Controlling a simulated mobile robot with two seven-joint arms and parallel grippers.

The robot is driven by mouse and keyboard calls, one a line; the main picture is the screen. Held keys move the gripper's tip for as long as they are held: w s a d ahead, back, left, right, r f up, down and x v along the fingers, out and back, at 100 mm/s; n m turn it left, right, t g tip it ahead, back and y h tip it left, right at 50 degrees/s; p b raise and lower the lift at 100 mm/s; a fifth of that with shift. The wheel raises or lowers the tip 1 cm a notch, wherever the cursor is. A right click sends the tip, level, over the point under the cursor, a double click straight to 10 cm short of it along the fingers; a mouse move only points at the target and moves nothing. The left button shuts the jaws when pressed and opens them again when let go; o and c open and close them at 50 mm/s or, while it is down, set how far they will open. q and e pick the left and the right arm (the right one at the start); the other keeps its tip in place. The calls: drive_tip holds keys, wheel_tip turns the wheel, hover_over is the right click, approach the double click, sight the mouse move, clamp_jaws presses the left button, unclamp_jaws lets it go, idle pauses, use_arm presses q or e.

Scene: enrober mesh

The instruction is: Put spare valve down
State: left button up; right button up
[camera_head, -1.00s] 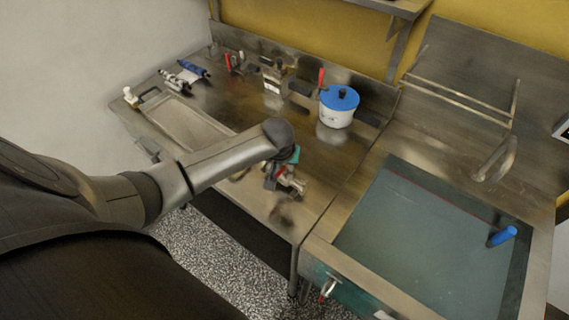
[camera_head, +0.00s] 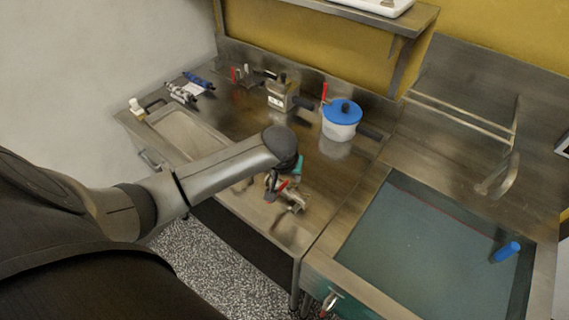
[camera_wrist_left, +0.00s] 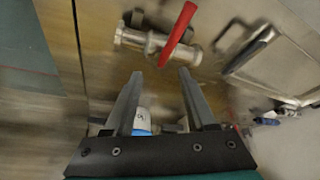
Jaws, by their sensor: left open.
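The spare valve (camera_head: 293,201), a metal body with a red lever handle, is at the front right part of the steel counter (camera_head: 340,178). In the left wrist view the valve (camera_wrist_left: 135,40) lies across, just beyond my fingertips, and its red handle (camera_wrist_left: 179,32) points away from me. It appears to rest on the counter. My left gripper (camera_head: 275,187) is over the valve, partly hidden by my own arm. In the left wrist view my left gripper (camera_wrist_left: 160,74) is open, with the handle's near end close ahead of the gap. I cannot tell whether they touch. My right gripper is not in view.
A white pot with a blue lid (camera_head: 342,118) and a metal device (camera_head: 282,94) stand behind. A shallow tray (camera_head: 190,135) is to the left, with small tools (camera_head: 183,92) beyond it. A tank with a dark green top (camera_head: 430,245) adjoins on the right.

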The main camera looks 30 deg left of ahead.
use_arm(q)
drive_tip(key=p+v, duration=0.1)
drive_tip(key=v, duration=0.8)
drive_tip(key=shift+a, duration=0.1)
